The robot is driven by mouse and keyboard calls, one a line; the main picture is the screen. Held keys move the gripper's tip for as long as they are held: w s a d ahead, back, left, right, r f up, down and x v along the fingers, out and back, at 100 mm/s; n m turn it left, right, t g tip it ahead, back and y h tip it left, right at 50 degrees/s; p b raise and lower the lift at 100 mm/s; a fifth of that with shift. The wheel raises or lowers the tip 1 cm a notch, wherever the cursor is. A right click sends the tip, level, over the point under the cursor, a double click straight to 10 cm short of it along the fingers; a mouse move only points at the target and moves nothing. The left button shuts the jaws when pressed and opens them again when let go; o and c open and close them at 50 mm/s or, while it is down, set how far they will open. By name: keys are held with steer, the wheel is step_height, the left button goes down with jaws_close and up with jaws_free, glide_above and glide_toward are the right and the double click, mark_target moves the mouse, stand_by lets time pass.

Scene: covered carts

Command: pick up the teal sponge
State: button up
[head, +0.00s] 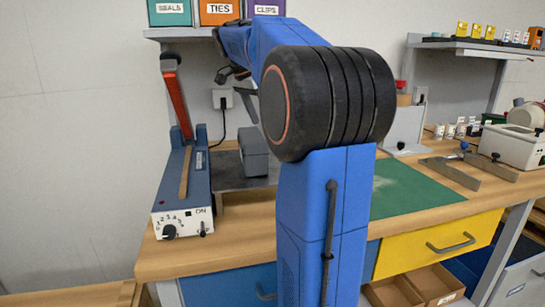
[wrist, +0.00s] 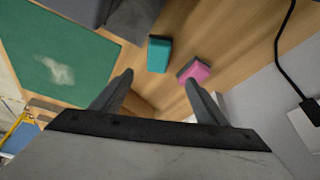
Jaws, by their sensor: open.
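The teal sponge (wrist: 159,54) lies on the wooden bench top in the wrist view, beyond my fingertips and slightly left of the middle of the gap's far side. A pink sponge (wrist: 194,70) with a dark side lies just right of it, a small gap apart. My gripper (wrist: 157,78) is open and empty, its two fingers pointing toward the sponges. In the head view my blue arm covers the middle of the bench, and I see neither sponge there. My gripper (head: 238,73) shows only partly behind the arm, above the bench.
A heat sealer (head: 183,190) with a raised red arm stands at the bench's left. A grey block (head: 253,152) sits on a dark plate. A green mat (head: 410,190) lies to the right. A power cord (wrist: 284,60) hangs by the wall.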

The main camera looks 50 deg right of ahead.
steer(key=x, duration=0.7)
steer(key=shift+f, duration=0.15)
steer(key=shift+s+a+x, duration=0.1)
steer(key=shift+s+x, duration=0.05)
steer(key=shift+x, duration=1.2)
steer(key=shift+s+a+x, duration=0.15)
steer(key=shift+s+x, duration=0.05)
steer(key=shift+x, duration=1.2)
steer(key=shift+c, duration=0.3)
steer(key=c, duration=1.2)
steer(key=shift+s+d+r, duration=0.1)
steer(key=shift+s+r, duration=0.05)
steer(key=shift+r, duration=0.5)
steer(key=s+d, duration=0.1)
steer(key=s, duration=0.1)
steer(key=s+d, duration=0.1)
steer(key=s, duration=0.1)
steer(key=s+d, duration=0.2)
steer(key=s, duration=0.1)
steer(key=r, duration=1.3)
steer(key=shift+w+a+r, duration=0.1)
steer(key=shift+w+r, duration=0.1)
steer(key=shift+r, duration=0.15)
